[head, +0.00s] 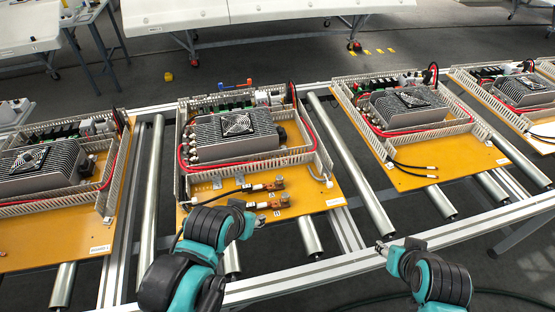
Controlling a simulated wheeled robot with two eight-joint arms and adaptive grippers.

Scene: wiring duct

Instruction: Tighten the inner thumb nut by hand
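The middle board (308,208) is orange and carries a ducted unit. Near its front edge sit two small brown connector pieces, one at the back (279,183) and one in front (284,199). Black cables (232,194) run to them from the left. The thumb nuts are too small to make out. My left gripper (246,207) is over the front of this board, just left of the connectors; its fingers are hard to see, and I cannot tell whether it touches anything. My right gripper (381,248) is right of this board, over the frame's front rail, away from the connectors.
A finned grey unit with a fan (236,124) sits inside the slotted duct walls (180,155). Similar boards stand at left (60,250) and right (410,178). Metal rollers (350,168) lie between boards. The front rail (320,270) crosses below. White tables (220,12) stand behind.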

